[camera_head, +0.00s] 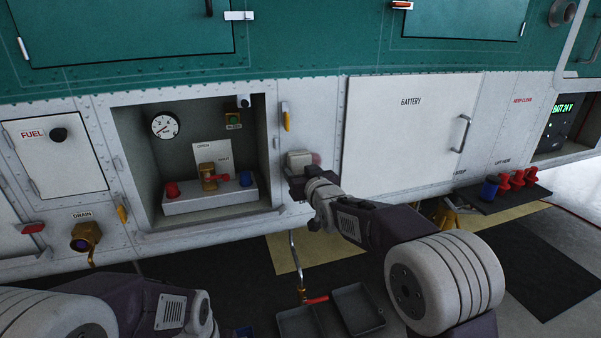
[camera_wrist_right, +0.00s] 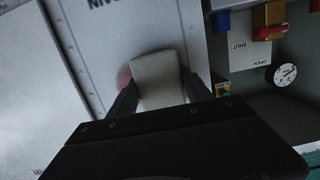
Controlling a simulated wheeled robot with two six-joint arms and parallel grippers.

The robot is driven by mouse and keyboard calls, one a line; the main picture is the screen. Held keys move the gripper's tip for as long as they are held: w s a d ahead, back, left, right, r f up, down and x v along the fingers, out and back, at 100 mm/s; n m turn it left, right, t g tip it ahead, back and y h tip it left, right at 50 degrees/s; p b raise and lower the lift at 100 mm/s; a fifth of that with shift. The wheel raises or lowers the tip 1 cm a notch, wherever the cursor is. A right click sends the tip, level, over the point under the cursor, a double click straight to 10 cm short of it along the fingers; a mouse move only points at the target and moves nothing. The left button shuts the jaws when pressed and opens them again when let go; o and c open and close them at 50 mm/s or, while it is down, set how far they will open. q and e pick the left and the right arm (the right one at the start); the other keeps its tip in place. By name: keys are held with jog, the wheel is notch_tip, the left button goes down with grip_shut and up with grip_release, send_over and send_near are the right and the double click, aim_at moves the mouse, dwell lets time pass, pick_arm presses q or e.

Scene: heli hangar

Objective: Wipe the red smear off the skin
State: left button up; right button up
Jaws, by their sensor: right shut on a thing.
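The red smear (camera_head: 316,158) is a faint reddish patch on the white skin, between the open bay and the battery panel. It also shows in the wrist view (camera_wrist_right: 123,77), partly hidden behind a pale pad. My right gripper (camera_head: 297,172) is shut on the pale, blocky wiping pad (camera_head: 298,157). In the wrist view the pad (camera_wrist_right: 158,78) sits between the two dark fingers (camera_wrist_right: 158,97), against or very close to the skin and over part of the smear. I cannot tell if it touches. My left arm shows at the lower left; its gripper is out of view.
The open bay (camera_head: 123,120) left of the pad holds a gauge (camera_head: 165,125) and a valve with a red handle (camera_head: 208,178). A yellow latch (camera_head: 286,117) is just above the pad. The closed battery panel (camera_head: 400,140) is to the right. Trays (camera_head: 357,308) lie below.

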aim_at(322, 164)
jog(key=shift+w+d, duration=0.15)
jog(key=shift+d, duration=0.4)
jog(key=shift+w+d+r+p, duration=0.1)
jog(key=shift+w+d+p, duration=0.1)
jog(key=shift+d, duration=0.25)
jog(key=shift+w+d+r+p, duration=0.1)
jog(key=shift+d+p, duration=0.1)
jog(key=shift+d, duration=0.25)
jog(key=shift+w+d+f, duration=0.1)
jog(key=shift+d+f, duration=0.15)
jog(key=shift+d, duration=0.1)
jog(key=d+p, duration=0.1)
jog(key=w+d+p, duration=0.1)
jog(key=d+p, duration=0.1)
jog(key=shift+r, duration=0.2)
jog(key=shift+w+d+f, duration=0.1)
jog(key=shift+d+f, duration=0.05)
jog(key=shift+d, duration=0.15)
jog(key=shift+f, duration=0.15)
